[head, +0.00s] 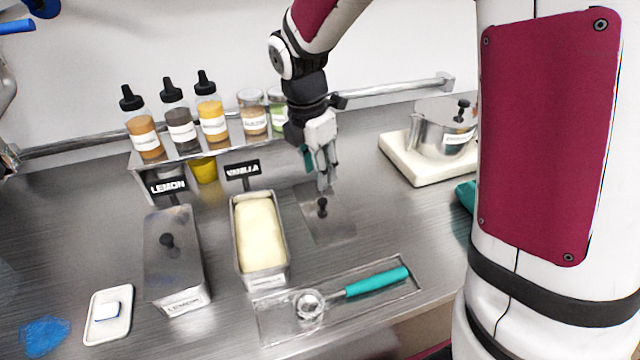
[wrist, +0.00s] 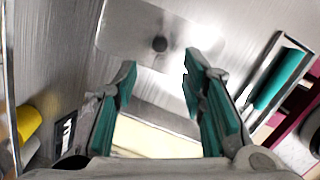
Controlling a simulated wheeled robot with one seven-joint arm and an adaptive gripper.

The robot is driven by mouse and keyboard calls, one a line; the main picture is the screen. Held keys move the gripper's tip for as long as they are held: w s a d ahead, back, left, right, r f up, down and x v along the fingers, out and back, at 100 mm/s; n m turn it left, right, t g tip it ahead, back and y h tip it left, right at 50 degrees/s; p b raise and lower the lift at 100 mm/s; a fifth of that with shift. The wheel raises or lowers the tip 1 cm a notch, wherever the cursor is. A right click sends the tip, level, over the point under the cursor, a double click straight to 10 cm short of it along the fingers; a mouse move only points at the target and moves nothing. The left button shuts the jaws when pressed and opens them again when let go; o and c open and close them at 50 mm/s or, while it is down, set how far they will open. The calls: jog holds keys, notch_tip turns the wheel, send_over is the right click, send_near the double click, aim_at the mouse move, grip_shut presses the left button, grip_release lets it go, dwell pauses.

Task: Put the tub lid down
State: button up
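The tub lid (head: 334,229) is a flat, shiny metal plate with a black knob. It lies on the steel counter, to the right of the open vanilla tub (head: 237,240). My gripper (head: 322,182) is just above and behind the knob in the head view. In the wrist view my gripper (wrist: 160,65) has its teal-padded fingers apart with nothing between them. The lid (wrist: 122,28) and its knob show beyond the fingertips, apart from them. The vanilla tub holds pale yellow ice cream.
A lidded lemon tub (head: 177,263) stands left of the vanilla tub. A scoop (head: 370,283) with a teal handle lies on a tray in front. A lidded steel pot (head: 440,137) stands on a white base at the back right. Bottles (head: 181,130) and jars stand on a rack behind.

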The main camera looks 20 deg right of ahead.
jog(key=s+d+r+m+t, duration=0.1)
jog(key=s+d+r+m, duration=0.1)
jog(key=s+r+m, duration=0.8)
jog(key=s+r+m+t+y, duration=0.1)
jog(key=s+r+m+t, duration=0.1)
jog(key=s+m, duration=1)
jog(key=shift+s+y, duration=0.3)
jog(key=shift+s, duration=0.95)
